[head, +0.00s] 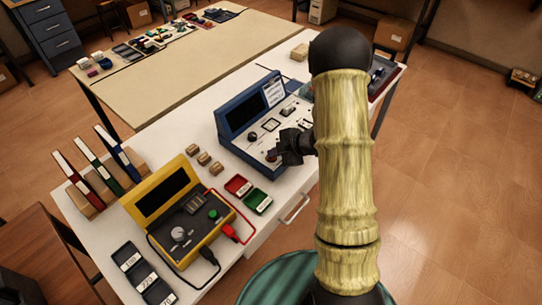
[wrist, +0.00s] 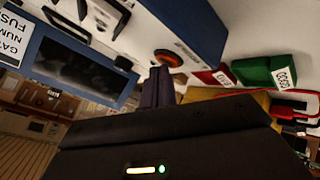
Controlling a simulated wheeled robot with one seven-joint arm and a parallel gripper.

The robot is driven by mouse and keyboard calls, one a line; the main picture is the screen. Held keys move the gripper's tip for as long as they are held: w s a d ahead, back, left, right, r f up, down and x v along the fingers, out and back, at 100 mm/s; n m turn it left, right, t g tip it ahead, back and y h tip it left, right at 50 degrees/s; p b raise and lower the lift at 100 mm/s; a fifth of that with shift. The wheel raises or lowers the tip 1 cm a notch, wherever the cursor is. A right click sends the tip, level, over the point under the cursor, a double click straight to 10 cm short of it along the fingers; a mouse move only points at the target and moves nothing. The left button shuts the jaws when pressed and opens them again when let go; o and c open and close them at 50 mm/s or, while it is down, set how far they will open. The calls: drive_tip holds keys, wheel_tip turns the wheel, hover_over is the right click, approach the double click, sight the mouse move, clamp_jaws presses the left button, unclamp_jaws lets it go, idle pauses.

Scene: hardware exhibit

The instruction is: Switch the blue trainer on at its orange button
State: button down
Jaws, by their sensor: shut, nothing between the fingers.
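The blue trainer (head: 232,122) is a blue case with a pale control panel, standing on the white table in the head view. It also shows in the wrist view (wrist: 200,25), turned over. Its orange button (wrist: 168,57) shows in the wrist view as a round orange cap on a dark base, at the panel's edge. My gripper (head: 284,157) is over the near part of the panel in the head view. Its fingers (wrist: 159,75) are shut and empty, tips right at the button. I cannot tell whether they touch it. The gripper partly hides the button in the head view.
A yellow instrument (head: 163,222) with red and black leads stands nearer on the table. Small red (head: 238,186) and green (head: 258,202) trays and several wooden blocks (head: 204,158) lie between the two cases. Binders (head: 87,158) stand at the left.

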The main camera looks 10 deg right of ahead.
sight(275, 158)
drive_tip(key=shift+r+p, duration=0.45)
drive_tip(key=shift+p, duration=0.05)
idle(0.3)
wheel_tip(275, 158, up, 6)
drive_tip(key=p, duration=0.5)
drive_tip(key=shift+p, duration=0.35)
idle(2.0)
